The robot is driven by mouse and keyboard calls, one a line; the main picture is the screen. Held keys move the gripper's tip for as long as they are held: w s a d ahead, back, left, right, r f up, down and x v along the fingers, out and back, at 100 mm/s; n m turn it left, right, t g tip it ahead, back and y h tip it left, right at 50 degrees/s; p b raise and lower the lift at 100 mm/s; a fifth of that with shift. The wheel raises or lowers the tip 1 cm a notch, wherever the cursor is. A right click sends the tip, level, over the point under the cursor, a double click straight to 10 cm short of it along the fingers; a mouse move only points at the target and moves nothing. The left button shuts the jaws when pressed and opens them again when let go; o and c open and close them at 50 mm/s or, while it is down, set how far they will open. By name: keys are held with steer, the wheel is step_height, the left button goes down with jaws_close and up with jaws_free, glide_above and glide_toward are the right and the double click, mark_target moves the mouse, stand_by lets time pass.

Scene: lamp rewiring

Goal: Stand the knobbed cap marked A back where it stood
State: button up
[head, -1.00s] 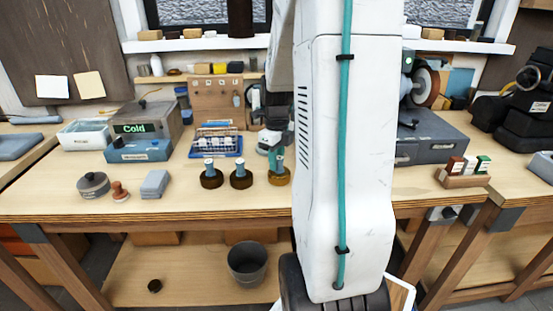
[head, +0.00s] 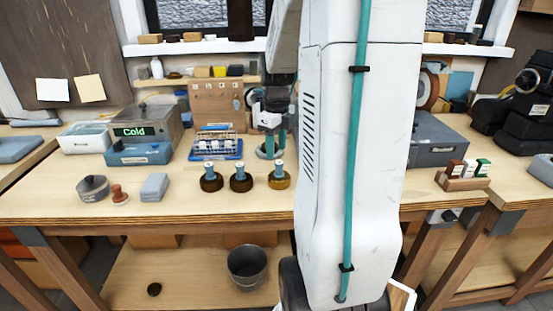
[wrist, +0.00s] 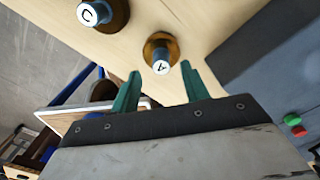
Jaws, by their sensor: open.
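The knobbed cap marked A (wrist: 160,50) has an amber-brown base and a knob with a white lettered top. In the head view it appears to be the amber cap (head: 279,179) at the right end of a row of three, standing upright on the bench. My gripper (head: 275,149) is open and empty, above and behind that cap. In the wrist view its two teal fingers (wrist: 160,72) are spread, with the A cap just beyond the tips and apart from them. The cap marked C (wrist: 100,12) stands beside A; its base is darker.
The other two dark-based caps (head: 211,181) stand left of A. Behind them are a blue rack (head: 217,150) and a pegboard. A grey case (head: 436,140) stands right of my arm. A grey block (head: 154,187) lies to the left. The bench front strip is clear.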

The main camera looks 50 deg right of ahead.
step_height(320, 180, up, 6)
steer(key=a+r+n, duration=0.3)
steer(key=a+n, duration=0.4)
steer(key=a, duration=0.2)
steer(key=s+a+n, duration=0.4)
steer(key=a+n, duration=0.3)
steer(key=n, duration=0.2)
steer(key=s+a+f+n, duration=0.1)
steer(key=s+a+n, duration=0.4)
steer(key=a+n, duration=0.2)
steer(key=s+a+n+t, duration=0.1)
steer(key=s+a+n, duration=0.3)
steer(key=a+n, duration=0.3)
steer(key=n, duration=0.5)
steer(key=shift+s+a+f, duration=0.15)
steer(key=shift+f, duration=0.1)
steer(key=shift+c, duration=1)
